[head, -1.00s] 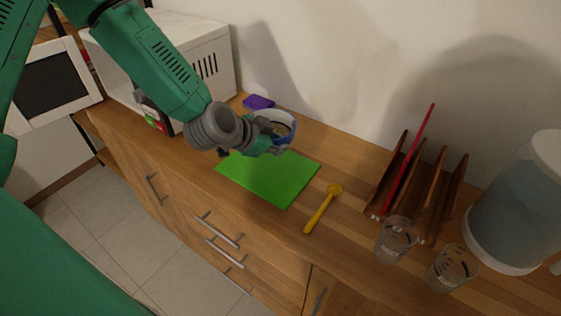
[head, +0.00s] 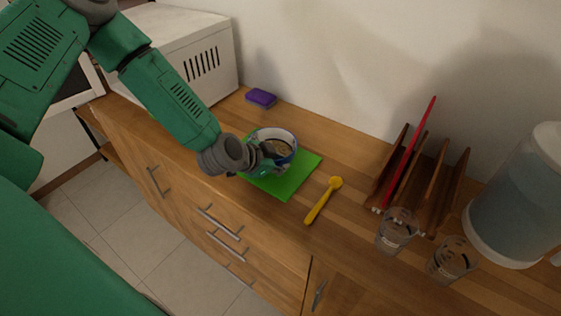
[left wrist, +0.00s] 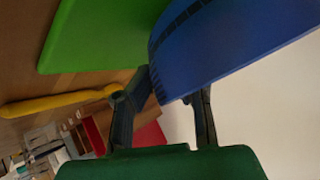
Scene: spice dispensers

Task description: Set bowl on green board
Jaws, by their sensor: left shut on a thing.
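A blue and white bowl (head: 272,138) is over the back part of the green board (head: 291,184) in the head view. My left gripper (head: 268,158) is shut on the bowl's near rim. In the left wrist view the blue bowl wall (left wrist: 225,40) lies between the two fingers (left wrist: 165,110), and the green board (left wrist: 100,35) shows beside it. I cannot tell whether the bowl touches the board. My right gripper is not in view.
A yellow spoon (head: 323,200) lies right of the board. A purple sponge (head: 261,97) lies behind. A wooden rack (head: 432,185), two glasses (head: 396,232) and a large water dispenser (head: 515,205) stand at the right. A white microwave (head: 190,55) stands at the back left.

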